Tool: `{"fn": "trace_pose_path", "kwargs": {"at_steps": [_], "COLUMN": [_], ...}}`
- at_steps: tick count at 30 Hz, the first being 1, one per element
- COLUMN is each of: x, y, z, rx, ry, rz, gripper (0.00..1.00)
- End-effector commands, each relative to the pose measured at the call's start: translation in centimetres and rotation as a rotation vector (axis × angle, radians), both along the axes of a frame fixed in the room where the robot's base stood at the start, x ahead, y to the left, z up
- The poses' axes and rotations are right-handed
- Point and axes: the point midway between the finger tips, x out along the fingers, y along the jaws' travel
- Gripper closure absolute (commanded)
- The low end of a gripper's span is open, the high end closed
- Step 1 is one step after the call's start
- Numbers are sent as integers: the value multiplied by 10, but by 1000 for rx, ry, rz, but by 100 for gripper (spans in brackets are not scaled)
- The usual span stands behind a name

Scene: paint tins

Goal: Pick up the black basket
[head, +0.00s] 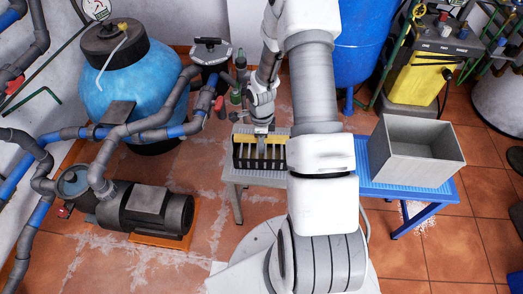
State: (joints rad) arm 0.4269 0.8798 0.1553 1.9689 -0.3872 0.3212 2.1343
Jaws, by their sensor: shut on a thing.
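The black basket (246,164) is at the middle of the head view, on or just above the left end of the grey table (277,180). It looks upright, with a slotted front side and a yellowish strip along its back. My gripper (260,130) points down over the basket's middle and is shut on it, seemingly at its top. The jaws are small here, and the exact grip is hard to see. My white arm hides the basket's right edge and the middle of the table. I cannot tell whether the basket's base touches the table.
A grey open bin (415,155) stands on the blue table (385,187) at right. A green bottle (235,96) and a dark lidded canister (211,55) stand behind the basket. A pump (146,208) and pipes are at left.

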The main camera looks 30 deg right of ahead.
Motion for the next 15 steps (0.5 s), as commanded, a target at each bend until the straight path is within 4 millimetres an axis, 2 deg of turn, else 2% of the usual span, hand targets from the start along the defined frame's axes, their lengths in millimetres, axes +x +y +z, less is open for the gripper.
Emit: {"fn": "trace_pose_path", "kwargs": {"at_steps": [9, 11, 15], "x": [1, 1, 2], "y": [0, -1, -1], "z": [4, 10, 36], "rx": [-1, -1, -2], "ry": [-2, -3, -6], "rz": [0, 1, -1], "gripper": [100, 100, 100]}}
